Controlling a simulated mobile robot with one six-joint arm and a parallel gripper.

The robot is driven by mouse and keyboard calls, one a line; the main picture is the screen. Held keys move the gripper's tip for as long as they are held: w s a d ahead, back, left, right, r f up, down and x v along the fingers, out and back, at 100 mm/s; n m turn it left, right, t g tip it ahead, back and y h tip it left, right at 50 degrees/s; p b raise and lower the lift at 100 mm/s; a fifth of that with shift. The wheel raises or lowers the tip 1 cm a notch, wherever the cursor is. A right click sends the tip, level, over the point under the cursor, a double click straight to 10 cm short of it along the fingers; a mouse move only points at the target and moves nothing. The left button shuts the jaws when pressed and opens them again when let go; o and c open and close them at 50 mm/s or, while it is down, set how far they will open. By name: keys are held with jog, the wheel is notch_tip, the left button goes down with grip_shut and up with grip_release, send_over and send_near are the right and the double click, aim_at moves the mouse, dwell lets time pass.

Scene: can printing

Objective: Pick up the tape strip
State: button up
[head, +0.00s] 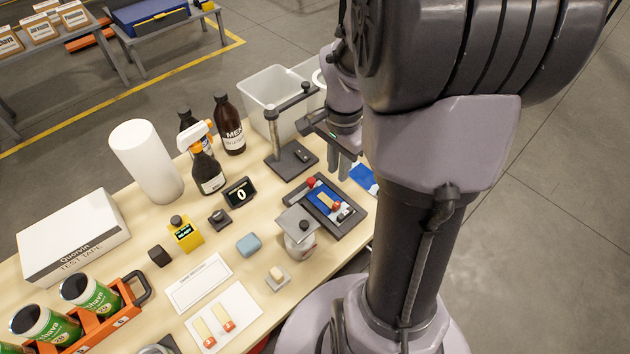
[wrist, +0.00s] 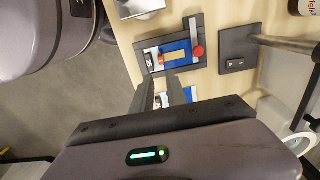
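A tan tape strip (head: 326,200) lies on the blue pad of a dark fixture (head: 345,226), near the table's right edge. The strip (wrist: 175,55) also shows in the wrist view, between a red knob (wrist: 198,51) and a small red and white piece. Two more pale strips with red ends (head: 222,317) lie on a white card (head: 240,330) at the front. My gripper (head: 344,172) is above the table, just behind the fixture. In the wrist view my gripper (wrist: 161,84) has its two fingers apart with nothing seen between them. It appears not to touch the strip.
A dark stand with a post (head: 292,160) is left of my gripper. A lidded container (head: 298,240) stands close to the fixture's left. A blue and white item (head: 363,178) lies near the table edge beside the fingers. Bottles (head: 229,125) and a white bin (head: 262,92) stand behind.

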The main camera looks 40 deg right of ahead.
jog(key=b, duration=0.3)
send_over(337, 204)
jog(key=f, duration=0.9)
jog(key=shift+a+f, duration=0.15)
jog(key=shift+a, duration=0.2)
jog(key=f, duration=0.2)
jog(key=f+b, duration=0.2)
jog(key=f, duration=0.1)
jog(key=shift+d+f, duration=0.35)
jog(key=shift+r, duration=0.1)
grip_shut()
